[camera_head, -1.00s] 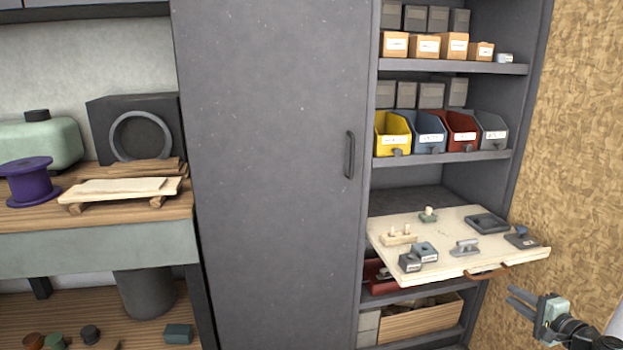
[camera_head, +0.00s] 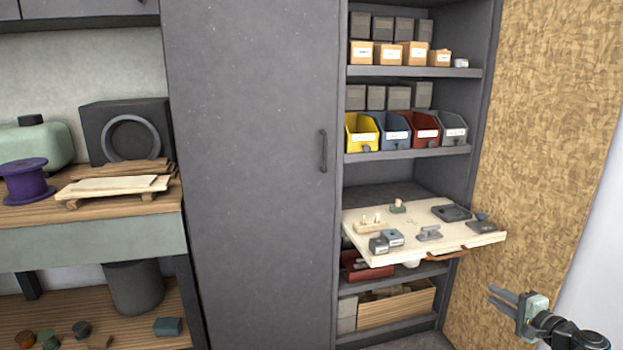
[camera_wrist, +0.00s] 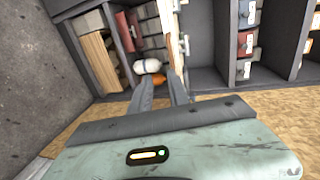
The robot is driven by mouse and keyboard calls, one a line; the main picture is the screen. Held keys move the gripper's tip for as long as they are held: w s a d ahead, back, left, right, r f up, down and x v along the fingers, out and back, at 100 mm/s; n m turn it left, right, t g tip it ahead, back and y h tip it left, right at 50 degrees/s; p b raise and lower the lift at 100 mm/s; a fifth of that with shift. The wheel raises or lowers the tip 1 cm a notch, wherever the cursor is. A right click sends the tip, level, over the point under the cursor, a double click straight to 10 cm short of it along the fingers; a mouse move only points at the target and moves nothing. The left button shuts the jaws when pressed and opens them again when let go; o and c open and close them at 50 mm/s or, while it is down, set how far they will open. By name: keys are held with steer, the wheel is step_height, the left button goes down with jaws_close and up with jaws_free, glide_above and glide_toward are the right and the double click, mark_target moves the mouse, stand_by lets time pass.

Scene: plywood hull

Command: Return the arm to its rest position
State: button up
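My gripper (camera_head: 503,298) is at the lower right of the head view, in front of the particle-board wall. It is to the right of and below the pulled-out cream tray (camera_head: 415,246), apart from it. In the wrist view the two fingers of my gripper (camera_wrist: 162,90) stand apart with a gap between them. They appear to hold nothing. A white rounded item (camera_wrist: 147,66) and an orange item (camera_wrist: 152,79) show beyond the fingertips, not clearly gripped.
The open shelf unit holds coloured bins (camera_head: 397,135) and card boxes (camera_head: 415,54). The tray carries several small parts and sticks out from the shelf. A closed grey cabinet door (camera_head: 255,180) is left of it. A workbench (camera_head: 110,207) stands at far left.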

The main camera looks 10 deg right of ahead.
steer(key=w+a+f+n+g+y, duration=0.15)
steer(key=w+a, duration=0.35)
steer(key=a, duration=0.5)
steer(key=w+a+f+n+g+y, duration=0.1)
steer(key=w+a+n+y, duration=0.25)
steer(key=a, duration=0.55)
steer(key=w+a+f+n+g+y, duration=0.1)
steer(key=w+a+n+g, duration=0.1)
steer(key=w+a, duration=0.6)
steer(key=s+a+f+n+g+y, duration=0.1)
steer(key=a+f, duration=0.1)
steer(key=a, duration=0.5)
steer(key=s+a+f+n+g, duration=0.2)
steer(key=a, duration=0.4)
steer(key=s+a+f+n+g+h, duration=0.55)
steer(key=s+a+f+g, duration=0.2)
steer(key=a+f, duration=0.3)
steer(key=s+d+n+h, duration=0.1)
steer(key=s+d+h, duration=0.2)
steer(key=d, duration=0.3)
step_height(320, 180, up, 29)
steer(key=p, duration=2.9)
steer(key=shift+s+g+p, duration=0.2)
steer(key=shift+g+p, duration=0.1)
steer(key=shift+f+n, duration=0.1)
steer(key=shift+n, duration=0.15)
